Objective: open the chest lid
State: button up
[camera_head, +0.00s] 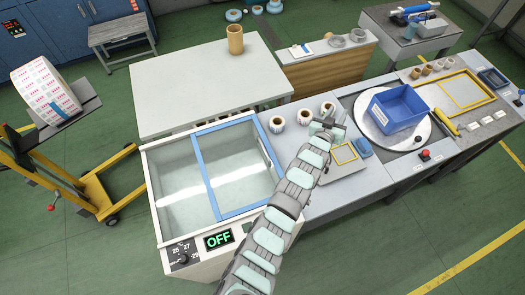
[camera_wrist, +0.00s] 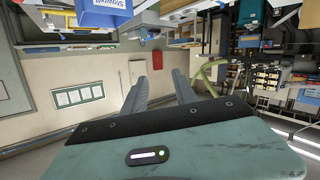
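The chest (camera_head: 161,222) is a white box with a glassy top at the centre of the head view. Its lid (camera_head: 207,178) is a blue-framed clear pane over the right part of the top. A small white strip, perhaps a handle, shows on the lid's right side. The left part looks clear too; I cannot tell whether a pane covers it. My gripper (camera_head: 328,126) is to the right of the chest, apart from the lid, above the bench. The wrist view shows its two fingers (camera_wrist: 160,85) spread with nothing between them. The lid does not show clearly in the wrist view.
A dial and a green "OFF" display (camera_head: 218,240) are on the chest's front. Small rolls (camera_head: 277,124) stand on the bench just right of the chest. A blue bin (camera_head: 398,108) sits on a round plate further right. A white table (camera_head: 200,85) stands behind the chest.

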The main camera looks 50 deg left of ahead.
jog(key=s+a+f+n+g+b, duration=0.25)
jog(key=a+f+g, duration=0.3)
jog(key=a, duration=0.45)
jog(key=n+g+h+b, duration=0.5)
jog(key=n+g+h, duration=0.1)
jog(key=g+h, duration=0.1)
send_near(263, 149)
jog(key=f, duration=0.4)
jog(key=w+f, duration=0.1)
jog(key=f, duration=0.2)
jog(key=shift+w+d+b, duration=0.1)
jog(key=shift+w+b, duration=0.05)
jog(key=shift+b, duration=0.15)
jog(key=shift+w+f, duration=0.15)
jog(key=shift+f, duration=0.25)
grip_shut()
